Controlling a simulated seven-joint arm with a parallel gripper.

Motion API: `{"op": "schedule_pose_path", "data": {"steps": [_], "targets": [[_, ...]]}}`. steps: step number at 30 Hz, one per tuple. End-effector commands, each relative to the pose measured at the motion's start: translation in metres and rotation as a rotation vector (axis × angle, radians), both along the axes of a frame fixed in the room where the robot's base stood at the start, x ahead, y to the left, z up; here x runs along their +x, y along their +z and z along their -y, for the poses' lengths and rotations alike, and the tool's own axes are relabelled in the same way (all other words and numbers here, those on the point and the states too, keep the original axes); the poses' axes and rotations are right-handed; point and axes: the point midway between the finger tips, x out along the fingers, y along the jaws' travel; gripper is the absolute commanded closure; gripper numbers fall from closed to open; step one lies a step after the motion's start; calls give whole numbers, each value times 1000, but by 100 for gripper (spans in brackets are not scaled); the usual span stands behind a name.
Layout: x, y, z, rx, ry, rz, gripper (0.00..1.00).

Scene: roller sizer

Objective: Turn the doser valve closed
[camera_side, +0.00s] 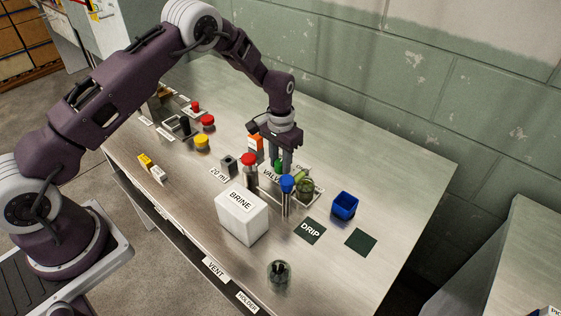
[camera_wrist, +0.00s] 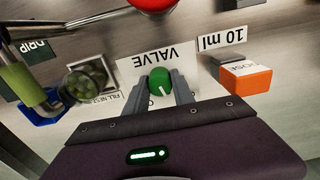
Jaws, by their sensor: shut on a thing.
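The doser valve is a green round knob with a white line on its face, in the wrist view (camera_wrist: 160,82) at the centre, beside the VALVE label (camera_wrist: 158,58). A small part of the green knob (camera_side: 278,164) shows in the side view under my gripper. My gripper (camera_wrist: 162,90) points down over the knob, with one finger on each side of it, shut on it. In the side view my gripper (camera_side: 279,160) stands among the doser parts, and its fingers partly hide the knob. The white line slants in the wrist view.
A red-topped post (camera_side: 249,160) and a blue-topped post (camera_side: 287,184) stand close to my gripper. A jar of green contents (camera_side: 306,187), an orange block (camera_side: 256,142), a blue bin (camera_side: 344,205) and a white BRINE box (camera_side: 241,219) are nearby. The far table surface is clear.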

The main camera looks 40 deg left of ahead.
Motion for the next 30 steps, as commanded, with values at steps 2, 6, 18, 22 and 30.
{"op": "schedule_pose_path", "data": {"steps": [2,6,18,22,30], "targets": [[1,1,0,0,71,3,100],[1,1,0,0,194,3,100],[1,1,0,-1,457,3,100],[1,1,0,-1,505,3,100],[1,1,0,0,550,4,100]]}}
